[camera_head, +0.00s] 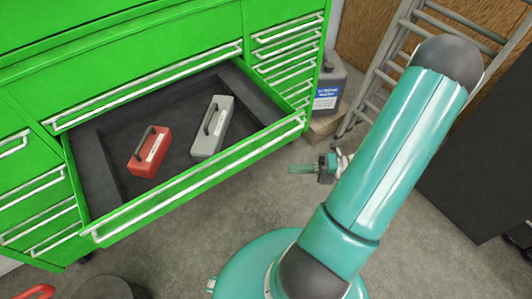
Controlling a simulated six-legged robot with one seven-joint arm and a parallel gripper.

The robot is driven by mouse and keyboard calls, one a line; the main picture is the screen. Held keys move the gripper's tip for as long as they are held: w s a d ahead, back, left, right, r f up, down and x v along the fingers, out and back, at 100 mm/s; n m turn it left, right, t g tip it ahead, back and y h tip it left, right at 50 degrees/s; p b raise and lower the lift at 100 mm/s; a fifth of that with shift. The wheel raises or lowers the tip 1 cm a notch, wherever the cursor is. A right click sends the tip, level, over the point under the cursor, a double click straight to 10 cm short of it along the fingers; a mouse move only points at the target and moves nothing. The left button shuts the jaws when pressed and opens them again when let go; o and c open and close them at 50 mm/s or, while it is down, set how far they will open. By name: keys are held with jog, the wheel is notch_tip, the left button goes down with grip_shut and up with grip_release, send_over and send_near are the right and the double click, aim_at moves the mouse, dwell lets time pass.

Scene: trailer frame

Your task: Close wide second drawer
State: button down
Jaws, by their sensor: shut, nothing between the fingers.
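The wide drawer (205,183) of the green tool cabinet (100,57) is pulled out, with a long silver handle strip along its front edge. Inside its dark lining lie a red box with a black handle (149,152) and a grey box with a black handle (212,128). My gripper (292,169) is shut and empty. In the picture it is just right of and below the drawer's right front corner, apart from it. My teal arm covers part of the right side.
A grey jug with a blue label (327,92) stands right of the cabinet. A ladder (388,70) leans behind it. A dark panel (470,165) is at the right. Narrow closed drawers flank the wide drawer. Grey floor (220,220) is clear before the drawer.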

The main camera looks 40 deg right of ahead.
jog(key=d+f+m+t, duration=0.2)
jog(key=m, duration=0.1)
send_over(263, 156)
jog(key=s+a, duration=0.2)
jog(key=s, duration=0.1)
jog(key=shift+d+r+t+h, duration=0.1)
jog(key=shift+r+t+h, duration=0.1)
jog(key=shift+t+h, duration=0.15)
